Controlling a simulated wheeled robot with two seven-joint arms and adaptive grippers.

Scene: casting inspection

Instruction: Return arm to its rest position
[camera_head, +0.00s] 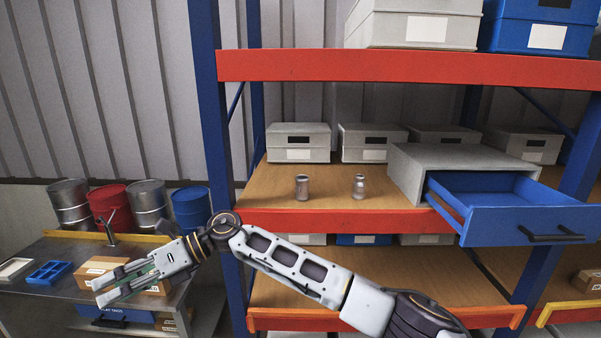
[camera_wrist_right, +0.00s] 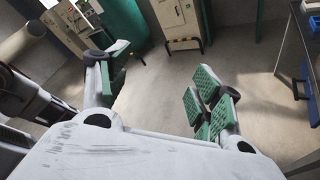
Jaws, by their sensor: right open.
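My right arm comes in from the lower right in the head view and reaches across in front of the shelf to the left. My right gripper (camera_head: 112,289) is at its end, in front of the side table, pointing left and down. In the right wrist view the gripper (camera_wrist_right: 160,95) is open, its green-padded fingers apart with only floor between them. It holds nothing. My left gripper does not show in either view.
A blue-and-red shelf (camera_head: 400,218) holds two small metal castings (camera_head: 302,187) (camera_head: 359,187) and grey bins (camera_head: 298,142). A blue drawer (camera_head: 500,205) sticks out open at right. The side table (camera_head: 60,250) carries cardboard boxes (camera_head: 98,268) and a blue tray (camera_head: 48,272). Drums (camera_head: 110,202) stand behind.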

